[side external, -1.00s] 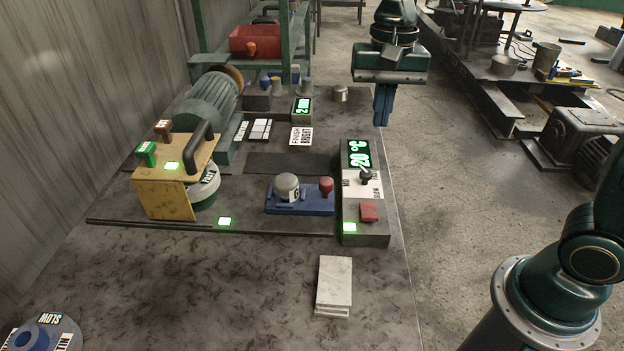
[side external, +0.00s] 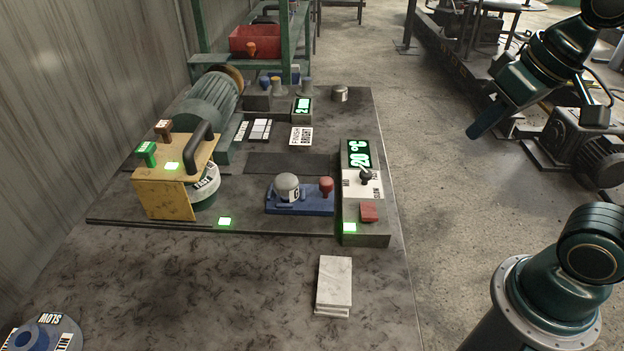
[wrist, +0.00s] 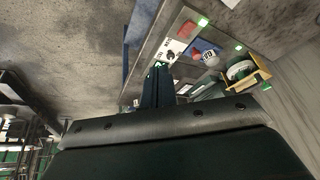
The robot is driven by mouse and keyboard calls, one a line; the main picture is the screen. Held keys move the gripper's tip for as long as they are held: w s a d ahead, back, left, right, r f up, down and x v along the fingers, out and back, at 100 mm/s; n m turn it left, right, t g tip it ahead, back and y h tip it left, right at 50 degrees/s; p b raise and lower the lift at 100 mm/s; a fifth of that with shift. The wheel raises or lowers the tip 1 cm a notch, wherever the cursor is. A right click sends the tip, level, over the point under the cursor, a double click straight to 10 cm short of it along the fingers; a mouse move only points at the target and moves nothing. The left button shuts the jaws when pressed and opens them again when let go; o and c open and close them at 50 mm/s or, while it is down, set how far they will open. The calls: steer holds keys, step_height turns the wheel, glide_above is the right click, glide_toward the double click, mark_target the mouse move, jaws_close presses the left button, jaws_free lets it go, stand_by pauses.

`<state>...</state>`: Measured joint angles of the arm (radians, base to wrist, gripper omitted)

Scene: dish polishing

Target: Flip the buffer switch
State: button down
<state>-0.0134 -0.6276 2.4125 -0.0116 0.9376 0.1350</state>
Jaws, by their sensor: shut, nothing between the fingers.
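A grey control box (side external: 350,210) stands on the right side of the bench, with a lit "20 °C" display (side external: 359,153). A black lever knob (side external: 366,175) sits on its white label, and a red rocker switch (side external: 369,211) is nearer the camera. A grey motor (side external: 207,98) with a brown wheel is at the back left. I cannot tell which control is the buffer's switch. My gripper (side external: 474,132) is shut and empty, tilted in the air right of the bench, apart from the box. Its fingers also show in the wrist view (wrist: 158,86).
A yellow stand (side external: 165,185) with green and brown blocks on top is at left. A blue tray (side external: 300,205) holds a grey knob and a red one. White tiles (side external: 334,284) lie in front. The floor right of the bench is open, with machinery beyond.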

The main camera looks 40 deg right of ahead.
steer(key=shift+s+d+f+n+t, duration=0.2)
steer(key=shift+s+f+n, duration=0.1)
steer(key=shift+s, duration=0.25)
steer(key=shift+s+d+f+n+t, duration=0.1)
steer(key=shift+s+f+n+t, duration=0.15)
steer(key=shift+s, duration=0.3)
steer(key=c, duration=1.8)
jaws_free()
steer(key=shift+r, duration=0.1)
steer(key=o, duration=0.7)
steer(key=shift+w+a, duration=0.15)
steer(key=shift+w, duration=0.1)
steer(key=m+g, duration=0.6)
steer(key=m, duration=0.3)
glide_above(369, 211)
steer(key=shift+f, duration=2.45)
steer(key=shift+f, duration=0.15)
step_height(369, 211, down, 14)
steer(key=shift+r, duration=0.25)
